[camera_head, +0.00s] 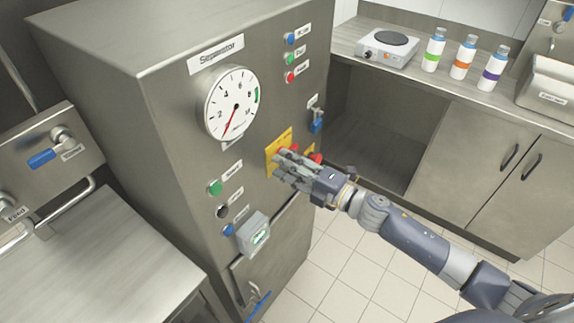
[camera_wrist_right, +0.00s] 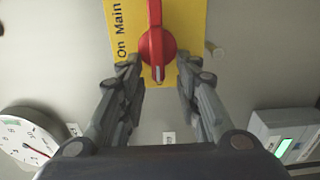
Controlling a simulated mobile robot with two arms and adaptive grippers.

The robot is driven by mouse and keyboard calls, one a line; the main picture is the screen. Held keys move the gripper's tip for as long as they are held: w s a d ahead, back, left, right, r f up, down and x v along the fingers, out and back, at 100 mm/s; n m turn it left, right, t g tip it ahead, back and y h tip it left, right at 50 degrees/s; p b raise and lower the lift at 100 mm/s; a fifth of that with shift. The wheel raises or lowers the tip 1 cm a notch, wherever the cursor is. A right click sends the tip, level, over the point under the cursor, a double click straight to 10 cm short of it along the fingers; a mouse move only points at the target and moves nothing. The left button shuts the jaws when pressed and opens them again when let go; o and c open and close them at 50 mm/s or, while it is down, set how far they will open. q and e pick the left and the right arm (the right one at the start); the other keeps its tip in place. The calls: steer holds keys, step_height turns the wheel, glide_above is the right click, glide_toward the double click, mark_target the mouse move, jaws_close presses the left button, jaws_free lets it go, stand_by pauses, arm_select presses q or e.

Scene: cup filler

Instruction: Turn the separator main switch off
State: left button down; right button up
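The separator (camera_head: 110,115) is a large grey metal cabinet with a labelled front panel. Its main switch is a red rotary knob on a yellow plate (camera_head: 274,158). In the right wrist view the red knob (camera_wrist_right: 155,42) is at the top centre, with its handle along the picture's vertical, and the yellow plate (camera_wrist_right: 186,22) reads "On Main" on the left. My right gripper (camera_head: 279,165) is at the plate and hides most of the knob in the head view. Its fingers (camera_wrist_right: 159,78) are open, one on each side of the knob's lower end. My left gripper is not in view.
A round gauge (camera_head: 232,103) is left of the switch. Green, black and blue buttons and a grey box (camera_head: 252,235) are below. A blue-handled valve (camera_head: 316,122) and another red knob (camera_head: 316,158) are close by on the right. A counter (camera_head: 420,75) holds bottles and a hotplate.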

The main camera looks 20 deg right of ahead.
steer(key=v, duration=1.2)
stand_by(0.5)
steer(key=d+f+m+h, duration=0.3)
steer(key=d+f+m, duration=0.2)
steer(key=f, duration=0.4)
steer(key=d+f+m+h, duration=0.4)
steer(key=f, duration=0.5)
steer(key=s+d+f+m+g+h, duration=0.2)
steer(key=s+f+m, duration=0.15)
steer(key=f, duration=0.45)
steer(key=s+d+f+m+g+h, duration=0.1)
steer(key=s+f+m, duration=0.25)
steer(key=f, duration=0.55)
steer(key=s+a+f+m+g+h, duration=0.1)
steer(key=s+f+m+g, duration=0.1)
steer(key=s+f, duration=0.5)
steer(key=s+a+f+m+g, duration=0.2)
steer(key=s+f+g, duration=0.1)
steer(key=s+f, duration=0.35)
steer(key=s+a+f+m+g, duration=0.1)
steer(key=s+a+f, duration=0.3)
steer(key=s, duration=0.5)
steer(key=s+a+f+m+g, duration=0.2)
steer(key=s+a+f+g, duration=0.1)
steer(key=s, duration=0.7)
steer(key=shift+s+a+f+g, duration=0.2)
steer(key=shift+a+f+g, duration=0.25)
steer(key=shift+g, duration=0.15)
